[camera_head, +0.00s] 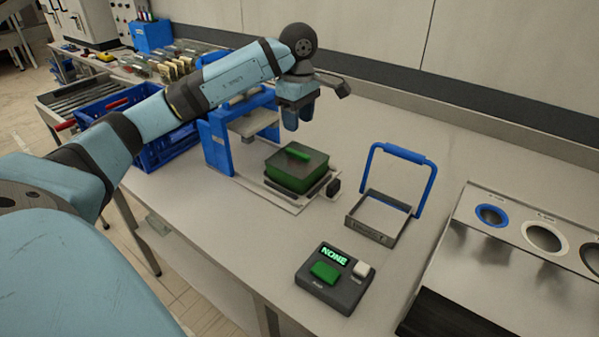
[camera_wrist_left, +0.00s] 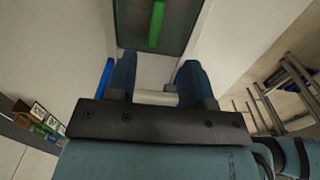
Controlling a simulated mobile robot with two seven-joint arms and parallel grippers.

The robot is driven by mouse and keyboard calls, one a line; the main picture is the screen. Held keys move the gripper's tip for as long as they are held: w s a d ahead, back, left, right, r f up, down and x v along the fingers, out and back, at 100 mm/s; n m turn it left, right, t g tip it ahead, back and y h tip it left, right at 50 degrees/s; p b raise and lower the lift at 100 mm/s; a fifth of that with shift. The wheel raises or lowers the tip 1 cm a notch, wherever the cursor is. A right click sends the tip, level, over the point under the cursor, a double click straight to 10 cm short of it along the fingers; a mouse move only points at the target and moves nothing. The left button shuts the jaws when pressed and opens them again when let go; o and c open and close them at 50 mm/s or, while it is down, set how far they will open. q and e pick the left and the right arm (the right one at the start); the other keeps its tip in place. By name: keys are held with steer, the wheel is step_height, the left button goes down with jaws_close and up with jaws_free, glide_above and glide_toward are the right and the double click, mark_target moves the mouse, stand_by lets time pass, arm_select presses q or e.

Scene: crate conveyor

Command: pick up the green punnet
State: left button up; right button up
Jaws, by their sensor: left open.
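The green punnet (camera_head: 289,176) sits on a flat pale plate on the table, in the middle of the head view. It has a dark lid with a bright green bar (camera_head: 298,151) on top. In the left wrist view the punnet's lid (camera_wrist_left: 178,28) shows at the top, with the green bar (camera_wrist_left: 156,24) beyond the fingers. My left gripper (camera_head: 298,117) is open and empty, above the table and just behind the punnet, apart from it. Its two fingers also show in the left wrist view (camera_wrist_left: 158,82). My right gripper is in neither view.
A blue frame (camera_head: 215,146) stands left of the punnet. A tray with a raised blue handle (camera_head: 402,153) stands to the right. A button box (camera_head: 333,284) reading NONE is in front. Holes in a steel counter (camera_head: 480,255) lie far right. A blue crate (camera_head: 165,150) is left.

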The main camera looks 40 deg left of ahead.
arm_select(q)
glide_above(297, 152)
steer(key=f, duration=0.4)
steer(key=shift+s+d+f, duration=0.2)
steer(key=shift+d+f, duration=0.05)
steer(key=shift+d, duration=0.15)
steer(key=f, duration=0.5)
steer(key=shift+w+a+f+b, duration=0.15)
steer(key=shift+w+a+b, duration=0.05)
steer(key=shift+a+b, duration=0.15)
jaws_close()
